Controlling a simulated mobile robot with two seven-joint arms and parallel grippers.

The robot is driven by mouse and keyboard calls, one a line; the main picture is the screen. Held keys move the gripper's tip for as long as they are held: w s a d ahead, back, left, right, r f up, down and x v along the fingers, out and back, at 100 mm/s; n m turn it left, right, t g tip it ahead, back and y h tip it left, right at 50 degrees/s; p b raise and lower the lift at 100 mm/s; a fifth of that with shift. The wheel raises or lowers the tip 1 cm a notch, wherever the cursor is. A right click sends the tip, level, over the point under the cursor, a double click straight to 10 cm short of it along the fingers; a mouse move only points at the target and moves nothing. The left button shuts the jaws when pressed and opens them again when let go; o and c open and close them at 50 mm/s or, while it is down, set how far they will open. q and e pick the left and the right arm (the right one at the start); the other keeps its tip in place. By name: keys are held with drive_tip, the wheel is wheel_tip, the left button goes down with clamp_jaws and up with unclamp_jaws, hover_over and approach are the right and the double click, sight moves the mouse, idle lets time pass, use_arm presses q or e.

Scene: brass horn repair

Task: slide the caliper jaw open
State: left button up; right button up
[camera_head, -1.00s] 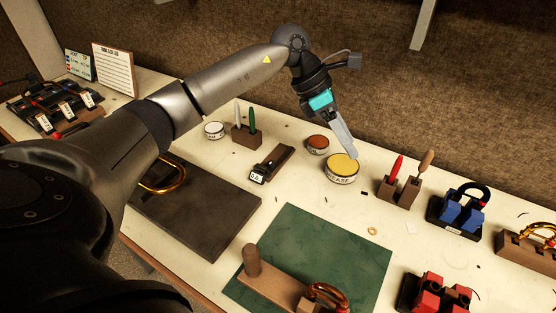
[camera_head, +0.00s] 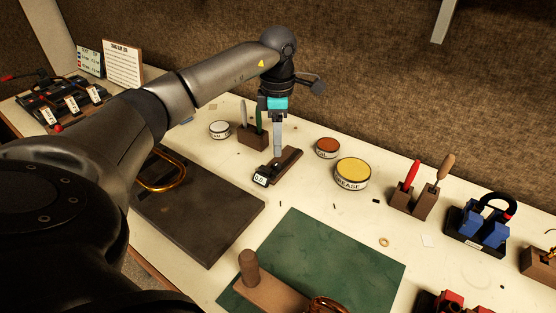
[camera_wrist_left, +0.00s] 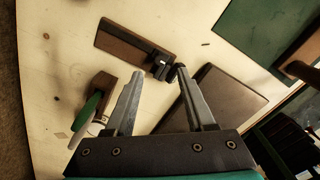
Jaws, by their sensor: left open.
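The caliper is a small dark device with a white display (camera_head: 261,180), lying on a brown wooden block (camera_head: 291,158) on the bench. In the left wrist view the caliper (camera_wrist_left: 147,50) runs along its block, and its display end lies just beyond my fingertips. My left gripper (camera_head: 278,154) points down over the caliper, with its fingertips close to the block's middle. In the left wrist view its two fingers (camera_wrist_left: 159,71) are apart with nothing held between them. I cannot tell whether a finger touches the caliper. My right gripper is not in view.
A holder with green and white tools (camera_head: 253,137) stands close behind left of the caliper. A white tin (camera_head: 220,130), a red-brown tin (camera_head: 327,148) and a yellow grease tin (camera_head: 352,173) stand nearby. A dark slab (camera_head: 205,215) and green mat (camera_head: 340,255) lie in front.

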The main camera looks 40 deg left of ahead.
sight(278, 163)
use_arm(q)
wheel_tip(278, 163, down, 6)
drive_tip(key=shift+f+b, duration=0.15)
drive_tip(key=shift+b, duration=0.15)
drive_tip(key=shift+c, duration=0.2)
clamp_jaws()
idle(1.2)
